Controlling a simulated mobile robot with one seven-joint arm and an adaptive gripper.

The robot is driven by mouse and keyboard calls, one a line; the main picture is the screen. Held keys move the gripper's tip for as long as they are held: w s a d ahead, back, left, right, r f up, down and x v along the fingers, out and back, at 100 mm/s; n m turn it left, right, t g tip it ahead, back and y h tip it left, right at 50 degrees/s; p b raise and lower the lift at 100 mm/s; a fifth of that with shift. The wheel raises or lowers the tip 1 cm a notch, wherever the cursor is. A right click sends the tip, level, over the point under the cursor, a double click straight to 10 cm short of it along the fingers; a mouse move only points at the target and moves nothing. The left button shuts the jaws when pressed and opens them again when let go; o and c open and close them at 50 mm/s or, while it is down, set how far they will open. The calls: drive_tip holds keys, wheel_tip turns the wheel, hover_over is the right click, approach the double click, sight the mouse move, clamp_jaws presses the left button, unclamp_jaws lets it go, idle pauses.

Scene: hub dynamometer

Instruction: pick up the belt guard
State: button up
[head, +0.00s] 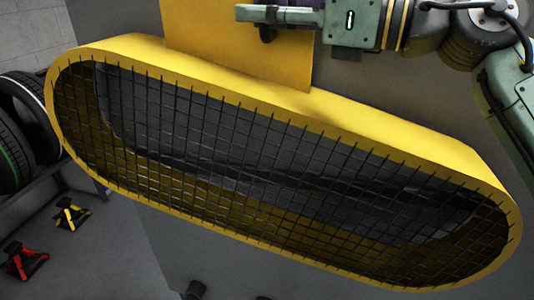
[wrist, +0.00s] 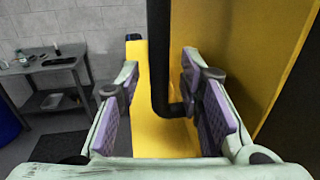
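The belt guard (head: 400,150) is a large yellow oval frame with a black mesh front, tilted down to the right across the head view. A flat yellow plate rises behind its top edge. In the wrist view its yellow surface (wrist: 240,45) fills the right side, with a black bar handle (wrist: 159,50) bending into it. My gripper (head: 262,14) is at the plate's upper part in the head view. In the wrist view my gripper (wrist: 160,75) is open, with purple pads on both sides of the handle. A gap shows at the left pad; contact at the right is unclear.
Tires (head: 22,130) stand on a rack at the left. A yellow jack stand (head: 72,215) and a red one (head: 24,262) are on the floor. The wrist view shows a grey workbench (wrist: 50,68) against the wall.

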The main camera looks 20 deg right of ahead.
clamp_jaws()
idle(0.8)
drive_tip(key=shift+r, duration=0.15)
